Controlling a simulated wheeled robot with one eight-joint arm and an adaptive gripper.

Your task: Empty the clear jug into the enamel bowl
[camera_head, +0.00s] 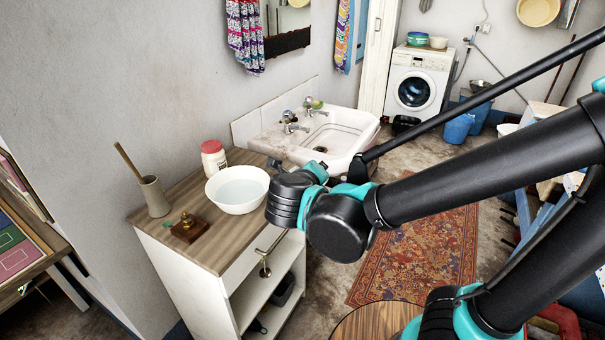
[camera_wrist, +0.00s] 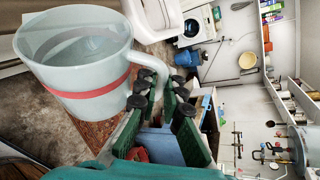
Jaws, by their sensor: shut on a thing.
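The jug (camera_wrist: 70,82), pale and translucent with a red band, fills the left of the wrist view. Its rim is open toward the camera and a greyish surface shows inside; how full it is, I cannot tell. My gripper (camera_wrist: 160,92) is shut on the jug's handle (camera_wrist: 153,68), with its green-padded fingers around it. In the head view the jug and fingers are hidden behind my arm. The white enamel bowl (camera_head: 220,196) sits on the wooden cabinet top, left of my wrist, with a pale bluish surface inside.
On the cabinet top (camera_head: 221,240) stand a white jar with a red lid (camera_head: 214,160), a beige pot with a wooden handle (camera_head: 156,197) and a small brass object on a wooden base (camera_head: 190,228). A sink (camera_head: 335,135) lies behind, a washing machine (camera_head: 416,87) farther back.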

